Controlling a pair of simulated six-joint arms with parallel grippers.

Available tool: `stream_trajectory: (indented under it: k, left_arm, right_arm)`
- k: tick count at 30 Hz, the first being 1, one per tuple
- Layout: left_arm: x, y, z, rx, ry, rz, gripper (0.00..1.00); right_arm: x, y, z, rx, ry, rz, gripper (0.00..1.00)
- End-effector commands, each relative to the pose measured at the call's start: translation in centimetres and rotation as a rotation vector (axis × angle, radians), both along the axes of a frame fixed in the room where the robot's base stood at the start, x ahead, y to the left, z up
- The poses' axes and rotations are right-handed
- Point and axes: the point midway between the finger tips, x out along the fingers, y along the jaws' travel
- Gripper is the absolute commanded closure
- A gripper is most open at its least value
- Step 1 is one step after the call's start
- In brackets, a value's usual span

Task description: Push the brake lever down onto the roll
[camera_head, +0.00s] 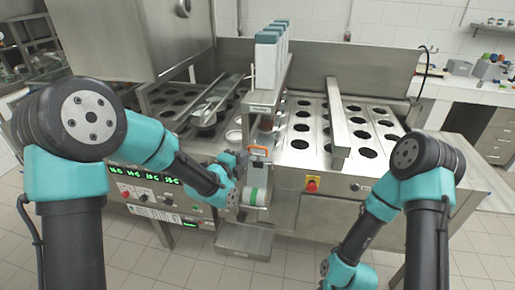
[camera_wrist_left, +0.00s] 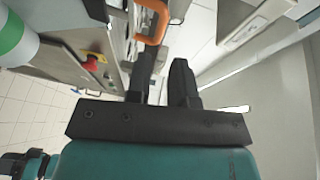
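The brake lever has an orange handle (camera_head: 258,151) and sits above the roll at the front of the machine. Its orange bar (camera_wrist_left: 151,22) shows at the top of the left wrist view. The roll (camera_head: 255,196) is white with a green band, below the lever; part of it shows at the left edge of the wrist view (camera_wrist_left: 14,38). My left gripper (camera_head: 238,160) is just left of the lever. In the wrist view its two dark fingers (camera_wrist_left: 165,68) stand a small gap apart, with nothing between them. Whether a finger touches the lever is unclear. My right gripper is out of view.
A steel machine with rows of round cup holes (camera_head: 302,128) spreads behind the lever. A red emergency button (camera_head: 312,184) on yellow is right of the roll. A steel step (camera_head: 245,241) lies below the roll. The floor in front is clear.

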Motion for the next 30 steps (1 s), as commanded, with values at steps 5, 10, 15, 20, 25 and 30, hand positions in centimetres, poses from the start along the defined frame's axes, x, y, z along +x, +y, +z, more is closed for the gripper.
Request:
stream_trajectory:
  k: [5, 10, 15, 20, 25, 30]
  left_arm:
    - [2.6, -1.8, -0.3, -0.001, 0.0, 0.0, 0.79]
    - [4.9, -3.4, -0.6, -0.001, 0.001, 0.0, 0.79]
    - [6.6, -4.6, -0.8, 0.0, 0.0, 0.0, 0.79]
    - [7.3, -5.1, -0.9, 0.0, 0.0, 0.0, 0.79]
    - [7.4, -5.1, -0.9, 0.0, 0.0, 0.0, 0.79]
    - [7.4, -5.1, -0.9, 0.0, 0.0, 0.0, 0.85]
  right_arm:
    - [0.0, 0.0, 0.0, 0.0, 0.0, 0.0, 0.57]
    - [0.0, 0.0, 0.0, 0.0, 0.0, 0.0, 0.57]
    - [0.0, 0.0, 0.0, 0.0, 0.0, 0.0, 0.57]
    - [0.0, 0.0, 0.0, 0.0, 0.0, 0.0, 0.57]
    - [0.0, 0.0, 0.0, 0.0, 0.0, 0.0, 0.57]
    - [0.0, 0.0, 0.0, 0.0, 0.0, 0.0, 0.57]
